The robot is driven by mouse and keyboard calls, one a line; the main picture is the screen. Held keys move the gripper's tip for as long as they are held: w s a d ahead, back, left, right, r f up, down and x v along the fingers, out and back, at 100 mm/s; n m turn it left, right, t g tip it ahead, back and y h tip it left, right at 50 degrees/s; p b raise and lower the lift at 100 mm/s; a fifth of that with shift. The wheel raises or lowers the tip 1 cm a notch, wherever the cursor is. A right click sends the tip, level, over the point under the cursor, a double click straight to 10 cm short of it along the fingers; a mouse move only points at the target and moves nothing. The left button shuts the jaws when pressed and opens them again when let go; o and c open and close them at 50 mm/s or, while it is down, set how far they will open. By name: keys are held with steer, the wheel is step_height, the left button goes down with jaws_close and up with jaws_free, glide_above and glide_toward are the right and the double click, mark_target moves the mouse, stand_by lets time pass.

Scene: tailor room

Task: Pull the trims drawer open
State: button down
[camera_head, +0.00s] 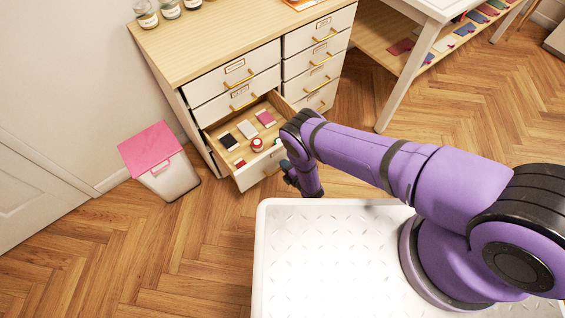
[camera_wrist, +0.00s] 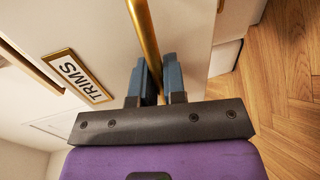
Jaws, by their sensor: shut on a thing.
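The trims drawer (camera_head: 243,182) stands pulled out from the left column of the white cabinet. Inside it lie a black piece, a white piece, a pink piece and small round items. In the wrist view its white front (camera_wrist: 103,25) carries a brass-framed label (camera_wrist: 76,77) reading TRIMS. My gripper (camera_wrist: 150,75) is shut on the brass handle (camera_wrist: 147,32), one finger on each side of the bar. In the head view my arm hides the handle and part of the drawer front.
Other white drawers with brass handles, above (camera_head: 233,92) and to the right (camera_head: 318,60), are shut. A white bin with a pink lid (camera_head: 150,148) stands left of the open drawer. A white table (camera_head: 415,62) is at the upper right. Wood floor (camera_head: 150,240) is clear in front.

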steer(key=shift+s+d, duration=0.35)
steer(key=shift+s, duration=0.05)
steer(key=c, duration=1.2)
jaws_free()
steer(key=v, duration=1)
steer(key=shift+s+d, duration=0.25)
steer(key=shift+s, duration=0.1)
steer(key=shift+r, duration=0.1)
